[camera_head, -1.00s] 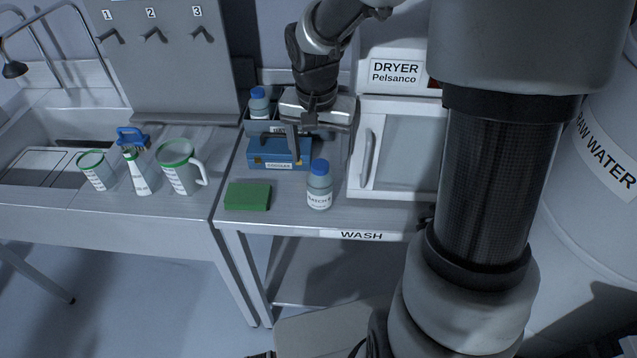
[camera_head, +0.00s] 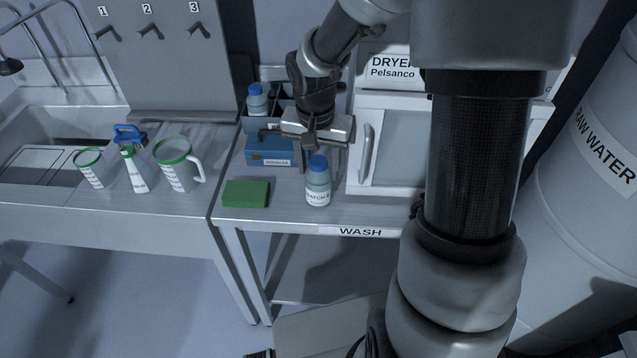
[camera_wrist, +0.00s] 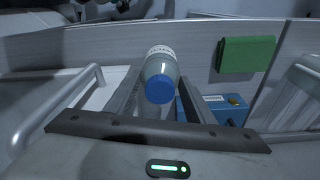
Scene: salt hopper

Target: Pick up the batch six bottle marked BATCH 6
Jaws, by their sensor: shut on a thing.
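The batch six bottle (camera_head: 317,191), pale with a blue cap, stands upright on the bench near its front edge; its label starts with BATCH, the digit is hard to read. My gripper (camera_head: 308,164) reaches down from behind it, with a finger beside the cap. In the wrist view the same bottle (camera_wrist: 160,68) lies between my two fingers (camera_wrist: 160,100), cap towards the camera. My gripper is shut on it; the contact itself is partly hidden.
A blue box with a handle (camera_head: 268,152) stands close behind left, a green block (camera_head: 245,194) left. A second blue-capped bottle (camera_head: 257,101) stands in a rack behind. The dryer (camera_head: 395,147) is close on the right. Jugs (camera_head: 178,172) stand further left.

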